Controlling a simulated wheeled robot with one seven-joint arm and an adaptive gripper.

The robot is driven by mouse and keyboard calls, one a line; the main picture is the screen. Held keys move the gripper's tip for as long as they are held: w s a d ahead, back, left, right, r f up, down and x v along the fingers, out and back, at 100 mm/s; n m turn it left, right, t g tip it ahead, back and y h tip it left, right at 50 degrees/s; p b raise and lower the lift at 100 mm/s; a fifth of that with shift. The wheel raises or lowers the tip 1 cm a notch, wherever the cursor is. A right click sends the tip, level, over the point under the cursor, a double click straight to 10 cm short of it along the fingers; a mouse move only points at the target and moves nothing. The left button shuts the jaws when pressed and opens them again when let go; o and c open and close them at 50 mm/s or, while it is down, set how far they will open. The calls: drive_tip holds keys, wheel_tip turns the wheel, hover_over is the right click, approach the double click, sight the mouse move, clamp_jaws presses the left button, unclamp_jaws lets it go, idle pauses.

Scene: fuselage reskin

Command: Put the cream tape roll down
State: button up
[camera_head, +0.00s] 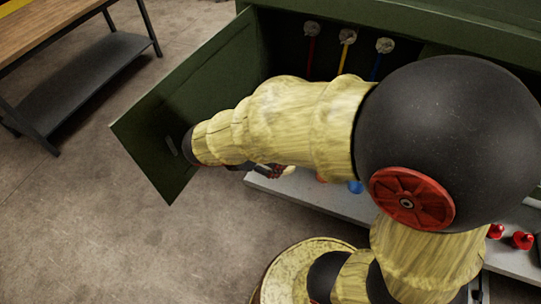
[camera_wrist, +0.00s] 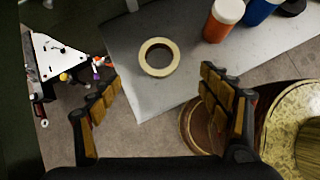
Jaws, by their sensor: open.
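The cream tape roll (camera_wrist: 158,57) lies flat on the light grey shelf (camera_wrist: 190,82) in the wrist view, its hole facing up. My gripper (camera_wrist: 160,76) is open, with its two yellow-padded fingers spread wide to either side of the picture below the roll. Nothing is between the fingers, and the roll appears apart from them. In the head view my arm hides most of the gripper, and the roll cannot be made out clearly there.
An orange bottle with a white lid (camera_wrist: 222,18) and a blue bottle (camera_wrist: 258,10) stand right of the roll. A green cabinet door (camera_head: 185,115) hangs open at left. A wooden workbench (camera_head: 50,35) stands farther left. Red objects (camera_head: 522,240) sit at right.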

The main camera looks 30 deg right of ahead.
drive_tip(key=s+a+r+m+t+y, duration=0.1)
drive_tip(key=s+r+m, duration=0.4)
drive_tip(key=m, duration=0.5)
drive_tip(key=s+a+r+m+t+y, duration=0.2)
drive_tip(key=s+r+m+y, duration=0.3)
drive_tip(key=r+m, duration=0.4)
drive_tip(key=shift+s+a+r+m+t+y, duration=0.15)
drive_tip(key=shift+s+a+m+t+y, duration=0.2)
drive_tip(key=shift+a+m+y, duration=0.45)
drive_tip(key=shift+d, duration=0.2)
drive_tip(key=shift+c, duration=0.4)
